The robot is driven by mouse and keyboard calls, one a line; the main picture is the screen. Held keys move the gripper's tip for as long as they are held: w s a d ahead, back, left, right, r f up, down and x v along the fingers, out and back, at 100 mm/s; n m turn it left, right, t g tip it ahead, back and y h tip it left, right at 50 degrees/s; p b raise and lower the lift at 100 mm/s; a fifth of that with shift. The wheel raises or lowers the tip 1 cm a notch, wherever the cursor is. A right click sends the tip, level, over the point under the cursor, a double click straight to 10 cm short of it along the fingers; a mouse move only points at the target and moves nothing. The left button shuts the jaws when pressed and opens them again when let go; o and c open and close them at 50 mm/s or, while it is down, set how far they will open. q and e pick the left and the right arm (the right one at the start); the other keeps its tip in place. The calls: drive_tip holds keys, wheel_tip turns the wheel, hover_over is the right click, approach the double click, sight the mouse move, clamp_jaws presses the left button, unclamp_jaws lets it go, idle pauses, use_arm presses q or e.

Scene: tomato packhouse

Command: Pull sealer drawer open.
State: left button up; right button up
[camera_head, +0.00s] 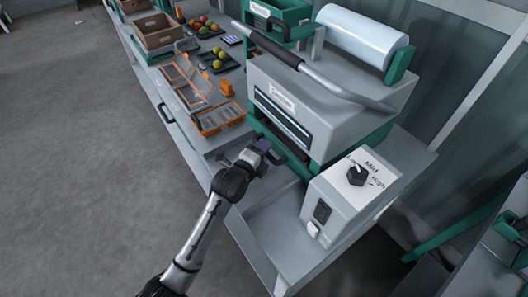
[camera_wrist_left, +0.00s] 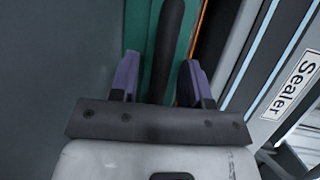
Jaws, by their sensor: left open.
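The sealer (camera_head: 325,115) is a grey machine on a green base, with a label and a long raised lever bar. Its green drawer front, low on the side facing me, shows in the wrist view (camera_wrist_left: 141,28) and looks pushed in. A dark bar handle (camera_wrist_left: 170,40) stands out from it. My left gripper (camera_head: 264,149) is at the handle, below the sealer's slot. In the wrist view its purple fingers (camera_wrist_left: 158,76) are open, one on each side of the handle; contact cannot be told. The gripper partly hides the handle in the head view. My right gripper is out of view.
A control box with a black knob (camera_head: 357,175) stands right of the drawer. Orange trays (camera_head: 195,92), tomato trays (camera_head: 217,61) and a brown crate (camera_head: 154,31) lie farther up the bench. A white film roll (camera_head: 362,36) is behind the sealer. The floor at left is clear.

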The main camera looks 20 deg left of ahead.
use_arm(q)
drive_tip(key=shift+w, duration=0.35)
drive_tip(key=shift+c, duration=0.4)
clamp_jaws()
